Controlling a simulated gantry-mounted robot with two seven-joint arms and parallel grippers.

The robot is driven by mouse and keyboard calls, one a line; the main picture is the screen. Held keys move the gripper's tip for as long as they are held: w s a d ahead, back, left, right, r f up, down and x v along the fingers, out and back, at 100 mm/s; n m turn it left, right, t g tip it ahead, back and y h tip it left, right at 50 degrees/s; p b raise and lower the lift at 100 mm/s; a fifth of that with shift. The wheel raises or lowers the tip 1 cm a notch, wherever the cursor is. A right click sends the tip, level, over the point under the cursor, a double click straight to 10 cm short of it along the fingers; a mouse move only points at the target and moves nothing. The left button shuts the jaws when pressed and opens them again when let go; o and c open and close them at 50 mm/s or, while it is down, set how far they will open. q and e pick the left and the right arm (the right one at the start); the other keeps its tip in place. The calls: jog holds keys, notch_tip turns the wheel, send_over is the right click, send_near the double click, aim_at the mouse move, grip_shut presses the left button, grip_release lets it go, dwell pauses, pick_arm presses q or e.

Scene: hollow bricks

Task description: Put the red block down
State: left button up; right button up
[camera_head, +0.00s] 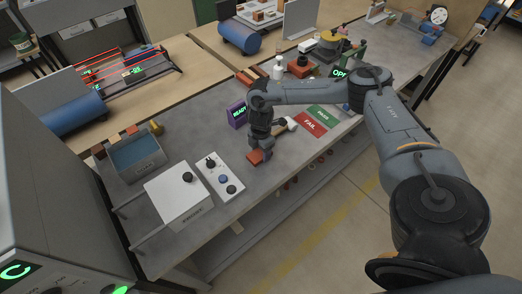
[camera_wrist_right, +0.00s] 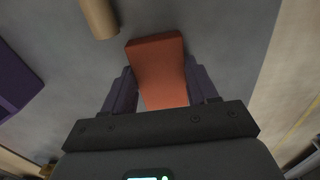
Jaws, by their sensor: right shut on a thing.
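The red block (camera_head: 254,157) is an orange-red brick at the front of the grey workbench. My right gripper (camera_head: 260,148) points down and is shut on it. In the right wrist view the block (camera_wrist_right: 158,62) sits between the two dark fingers of the gripper (camera_wrist_right: 162,88), its far end sticking out past them. I cannot tell whether the block touches the bench top. A red FAIL mat (camera_head: 310,124) and a green PASS mat (camera_head: 322,116) lie to the right of the gripper. My left gripper is not in view.
A purple READY box (camera_head: 237,115) stands just behind the gripper. A control panel (camera_head: 219,178), a white box (camera_head: 178,197) and a blue-lined bin (camera_head: 136,156) are to the left. Bare bench (camera_head: 205,135) lies between bin and READY box. The bench's front edge is close.

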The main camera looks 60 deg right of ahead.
aim_at(261, 152)
jog(key=shift+f, duration=0.15)
jog(key=o, duration=1.2)
jog(key=shift+c, duration=0.2)
notch_tip(261, 152, up, 12)
jog(key=p, duration=0.3)
jog(key=shift+r, duration=0.2)
